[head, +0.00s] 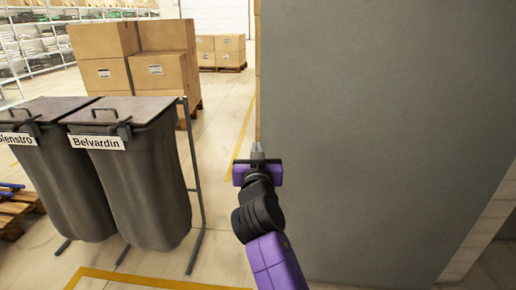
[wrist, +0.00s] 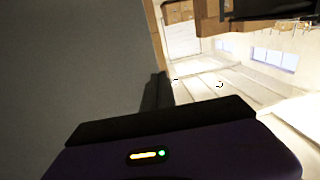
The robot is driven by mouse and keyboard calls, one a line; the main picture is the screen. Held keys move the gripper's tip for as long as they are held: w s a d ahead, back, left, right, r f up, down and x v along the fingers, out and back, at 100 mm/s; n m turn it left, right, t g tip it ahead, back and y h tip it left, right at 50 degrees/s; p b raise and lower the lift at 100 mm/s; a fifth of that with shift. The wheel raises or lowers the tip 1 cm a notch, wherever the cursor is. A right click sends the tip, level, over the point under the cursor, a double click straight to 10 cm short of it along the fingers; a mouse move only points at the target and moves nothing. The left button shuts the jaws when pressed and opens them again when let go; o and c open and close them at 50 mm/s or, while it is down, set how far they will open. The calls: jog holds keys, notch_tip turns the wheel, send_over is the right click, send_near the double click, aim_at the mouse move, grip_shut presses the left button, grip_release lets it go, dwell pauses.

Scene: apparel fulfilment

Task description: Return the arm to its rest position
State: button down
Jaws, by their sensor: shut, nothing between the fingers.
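My purple and black arm reaches up from the bottom of the head view, with my gripper (head: 258,151) at its end, pointing away from me. The fingers are together and hold nothing. My gripper is in front of the left edge of a large grey panel (head: 385,130); I cannot tell how wide the gap is. In the wrist view the dark gripper body fills the bottom, the fingers (wrist: 157,92) show dimly beside the grey panel (wrist: 75,65), and a small status light glows.
Two lidded dark bins, one labelled Belvardin (head: 150,175) and one partly cut off (head: 65,180), hang on a metal frame at left. Stacked cardboard boxes (head: 160,75) and another boxed pallet (head: 222,50) stand behind. Yellow lines mark the floor. Open floor (head: 225,115) lies between bins and panel.

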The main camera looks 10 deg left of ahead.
jog(key=s+a+r+n+t+y, duration=0.1)
jog(key=s+a+r+n+y, duration=0.15)
jog(key=r, duration=0.25)
jog(key=s+d+f, duration=0.8)
jog(key=s+d, duration=0.2)
jog(key=s, duration=0.2)
jog(key=s+d+f, duration=0.9)
jog(key=s, duration=0.2)
jog(key=s+d+f+m+g+h, duration=0.1)
jog(key=s+d+f+m+h, duration=0.1)
jog(key=s+d, duration=0.6)
jog(key=s+d+f+m+g+h, duration=0.1)
jog(key=s+d+h, duration=0.15)
jog(key=s, duration=1.05)
jog(key=s+d+f+m+g+h, duration=0.1)
jog(key=s+d+f+m+h, duration=0.1)
jog(key=s+d, duration=0.65)
notch_tip(320, 180, up, 17)
jog(key=s+a+p, duration=0.1)
jog(key=s+p, duration=0.1)
jog(key=p, duration=1.5)
jog(key=shift+s+a+f+g, duration=0.15)
jog(key=shift+s+a+g, duration=0.1)
jog(key=shift+a+g, duration=0.15)
jog(key=shift+a+f, duration=0.1)
